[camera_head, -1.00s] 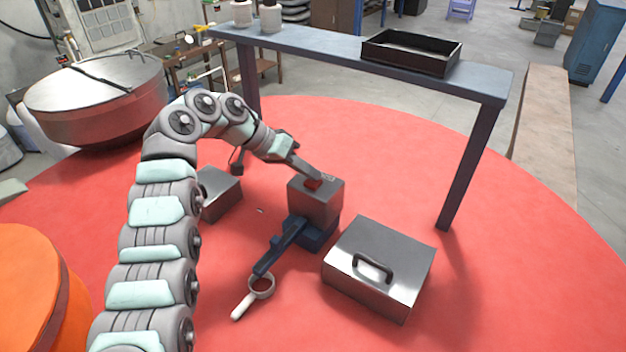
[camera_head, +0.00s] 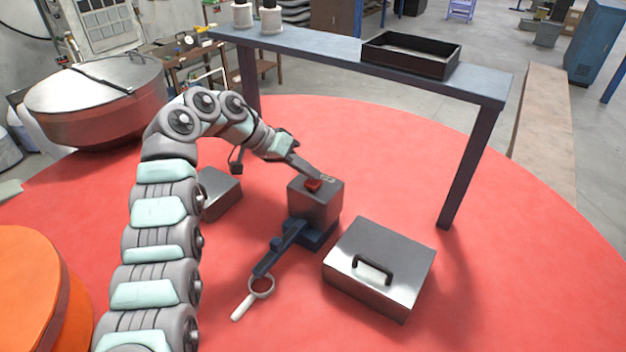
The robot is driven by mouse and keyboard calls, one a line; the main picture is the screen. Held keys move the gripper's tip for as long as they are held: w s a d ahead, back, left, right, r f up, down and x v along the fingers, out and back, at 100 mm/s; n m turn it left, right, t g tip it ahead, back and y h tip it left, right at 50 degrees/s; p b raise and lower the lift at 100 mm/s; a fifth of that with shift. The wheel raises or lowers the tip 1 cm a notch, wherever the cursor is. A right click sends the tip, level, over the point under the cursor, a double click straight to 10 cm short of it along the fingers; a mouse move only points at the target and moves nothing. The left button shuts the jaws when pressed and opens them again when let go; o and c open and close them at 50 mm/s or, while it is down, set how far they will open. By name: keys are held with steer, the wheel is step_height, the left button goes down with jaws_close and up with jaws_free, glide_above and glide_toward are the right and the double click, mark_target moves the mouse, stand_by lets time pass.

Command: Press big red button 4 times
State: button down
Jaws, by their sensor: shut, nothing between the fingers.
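The big red button (camera_head: 312,186) sits on top of a grey metal box (camera_head: 316,207) near the middle of the red round floor. My gripper (camera_head: 316,178) is shut and empty, pointing down to the right with its tips at the button. The tips partly cover the button's back edge. I cannot tell whether they touch it or hover just above it.
A silver box with a black handle (camera_head: 380,268) stands front right. A blue piece (camera_head: 285,243) and a white-handled ring tool (camera_head: 252,298) lie in front. A smaller metal box (camera_head: 219,193) is left. A shelf (camera_head: 487,88) with a black tray (camera_head: 411,52) and spools (camera_head: 271,17) spans the back.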

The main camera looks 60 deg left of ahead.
mark_target(309, 182)
steer(key=shift+r, duration=0.35)
steer(key=shift+r+p, duration=0.8)
steer(key=shift+r, duration=1.8)
